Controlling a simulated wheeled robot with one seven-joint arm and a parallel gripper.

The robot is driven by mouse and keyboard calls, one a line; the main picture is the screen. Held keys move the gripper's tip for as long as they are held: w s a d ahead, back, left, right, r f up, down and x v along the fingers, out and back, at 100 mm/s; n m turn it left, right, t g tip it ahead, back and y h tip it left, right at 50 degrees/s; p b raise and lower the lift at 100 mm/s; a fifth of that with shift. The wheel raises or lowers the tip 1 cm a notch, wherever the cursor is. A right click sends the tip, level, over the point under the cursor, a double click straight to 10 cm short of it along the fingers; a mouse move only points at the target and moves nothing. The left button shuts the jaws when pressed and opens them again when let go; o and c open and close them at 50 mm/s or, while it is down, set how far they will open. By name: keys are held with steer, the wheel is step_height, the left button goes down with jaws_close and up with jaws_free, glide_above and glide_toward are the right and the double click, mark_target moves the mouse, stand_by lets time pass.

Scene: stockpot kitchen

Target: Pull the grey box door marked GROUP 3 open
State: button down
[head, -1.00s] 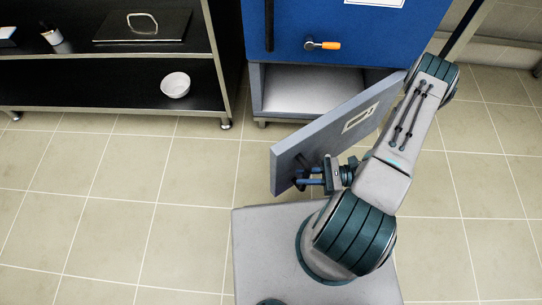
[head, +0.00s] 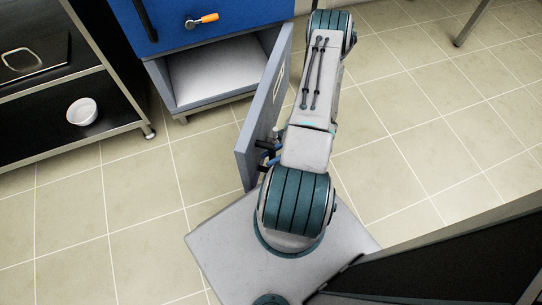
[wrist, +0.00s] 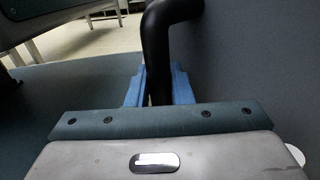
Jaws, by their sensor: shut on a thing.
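The grey box door (head: 262,112) stands swung wide open in the head view, hinged on the right side of the grey box (head: 210,78). The inside of the box shows empty. A pale label (head: 279,82) on the door is seen at a steep slant and cannot be read. My gripper (head: 268,150) is at the door's free end, partly hidden by my arm. In the wrist view my gripper's blue fingers (wrist: 158,88) are shut around the black bar handle (wrist: 160,50), beside the grey door face (wrist: 255,70).
A blue door (head: 190,12) with an orange-tipped handle (head: 202,20) is above the box. A black shelf (head: 50,135) with a white bowl (head: 82,111) stands to the left. A dark panel (head: 450,255) is close at lower right. Tiled floor is clear on both sides.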

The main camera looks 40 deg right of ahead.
steer(key=c, duration=1.3)
jaws_free()
steer(key=shift+w, duration=0.1)
steer(key=shift+c, duration=0.2)
steer(key=d+p, duration=0.2)
steer(key=d, duration=1.2)
steer(key=shift+s, duration=0.35)
steer(key=shift+c, duration=0.3)
